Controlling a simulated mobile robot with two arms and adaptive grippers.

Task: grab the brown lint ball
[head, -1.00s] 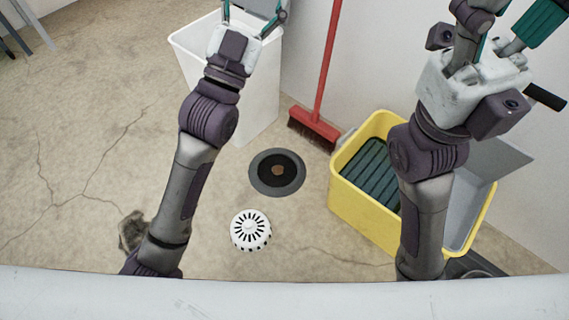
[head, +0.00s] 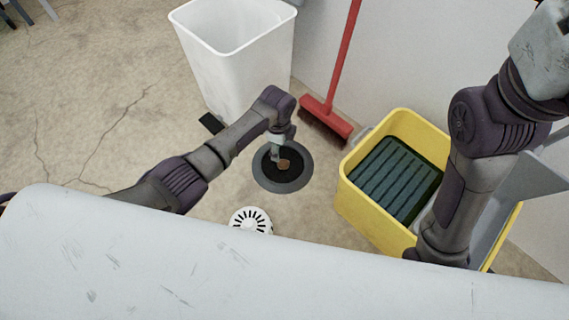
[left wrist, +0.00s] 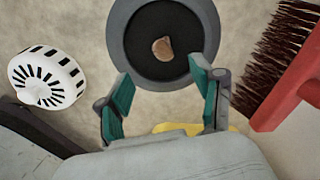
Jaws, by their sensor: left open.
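The brown lint ball (head: 285,164) is a small brown lump in the dark round floor drain (head: 306,176), which has a grey rim. In the left wrist view the lint ball (left wrist: 163,48) lies near the drain's middle, just beyond my open fingertips. My left gripper (left wrist: 160,78) has its two teal fingers spread, with nothing held between them. In the head view my left gripper (head: 279,150) points down over the drain, its fingers mostly hidden by the wrist. My right arm is at the right, and its fingers are out of frame.
A white slotted cover (head: 248,218) lies on the floor beside the drain. A red broom (head: 325,116) leans on the wall. A white bin (head: 235,62) stands behind, and a yellow bucket (head: 372,215) stands right of the drain. Cracked floor at left is clear.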

